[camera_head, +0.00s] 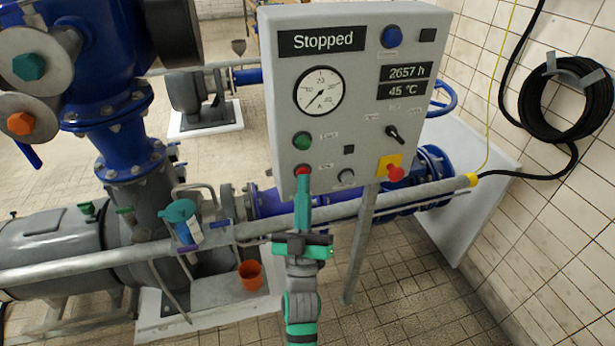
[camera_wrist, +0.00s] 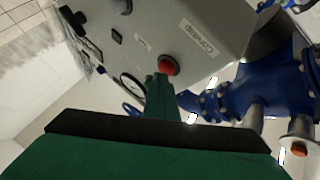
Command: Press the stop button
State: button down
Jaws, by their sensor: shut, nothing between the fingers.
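The grey control box (camera_head: 270,100) stands on a post, and its display (camera_head: 322,41) reads "Stopped". The red stop button (camera_head: 303,168) is low on the left of its face, below a green button (camera_head: 302,140). My gripper (camera_head: 303,181) is shut and empty, with its fingertips at the red button and covering its lower part. In the wrist view the red button (camera_wrist: 169,65) shows just beyond the tips of my gripper (camera_wrist: 160,78). I cannot tell whether the tips touch it.
A red emergency knob on a yellow plate (camera_head: 390,164) and a black selector switch (camera_head: 396,134) sit to the right on the box. A pipe (camera_head: 345,208) runs across below the box. An orange cup (camera_head: 250,275) stands at lower left.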

jog(key=shift+s+d, duration=0.15)
jog(key=shift+d, duration=0.05)
jog(key=s, duration=0.2)
jog(key=s+d, duration=0.1)
jog(key=s, duration=0.2)
jog(key=shift+s+d, duration=0.25)
jog(key=shift+s, duration=0.05)
dwell(0.6)
jog(key=shift+d, duration=0.15)
